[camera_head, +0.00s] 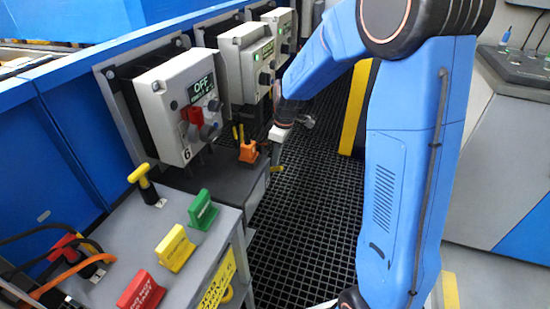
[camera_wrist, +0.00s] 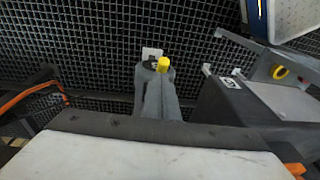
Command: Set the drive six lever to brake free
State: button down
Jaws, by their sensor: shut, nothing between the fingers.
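The drive six box (camera_head: 170,120), marked 6, hangs on the blue frame. Its small screen (camera_head: 202,87) reads OFF, with a smaller line I cannot read, and a red handle (camera_head: 191,122) and a grey knob sit on its front. Below and beyond it, an orange lever (camera_head: 248,151) stands on a dark grey housing (camera_head: 205,180); I cannot read its markings. My gripper (camera_head: 275,156) is shut and empty, just right of the orange lever and apart from it in the head view. Orange (camera_wrist: 295,170) shows at the lower right corner of the wrist view.
A grey cart (camera_head: 115,240) in front carries green (camera_head: 202,210), yellow (camera_head: 175,248) and red (camera_head: 141,291) tags. A yellow T-handle (camera_head: 141,174) stands at its far edge. More drive boxes (camera_head: 246,60) line the frame. Dark grating floor (camera_head: 310,210) lies open to the right.

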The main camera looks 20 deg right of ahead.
jog(key=shift+s+d+f, duration=0.1)
jog(key=shift+d+f, duration=0.05)
jog(key=shift+s+d+f+t+y, duration=0.35)
jog(key=shift+d+f+t+y, duration=0.2)
jog(key=shift+f+y, duration=0.2)
jog(key=f, duration=0.2)
jog(key=s+d+f, duration=0.1)
jog(key=shift+d+f, duration=0.1)
jog(key=shift+r, duration=0.85)
